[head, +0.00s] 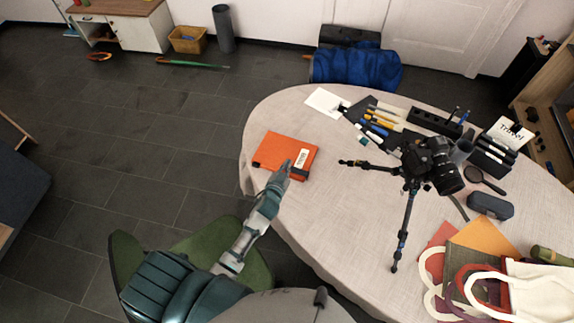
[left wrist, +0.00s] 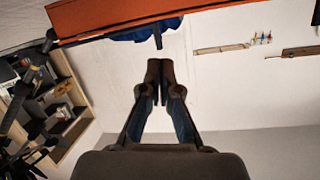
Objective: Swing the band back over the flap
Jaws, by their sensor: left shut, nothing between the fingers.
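An orange folder (head: 280,148) with a white label lies flat at the left edge of the round table. A short dark strip, perhaps the band (head: 298,175), shows at its near right corner. In the left wrist view the folder's orange edge (left wrist: 140,18) crosses the top, and a dark strip (left wrist: 157,35) sticks out from it. I cannot make out the flap's edge. My left gripper (head: 287,167) is shut and empty at the folder's near edge, hiding part of it. Its fingertips (left wrist: 161,72) are together below the dark strip in the wrist view. My right gripper is not in view.
A black tripod with a camera (head: 432,162) stands on the table (head: 335,215), right of the folder. Pens (head: 380,118) and a white card (head: 325,101) lie behind. Cloth bags (head: 540,292) lie at the near right. The tabletop between folder and tripod is clear.

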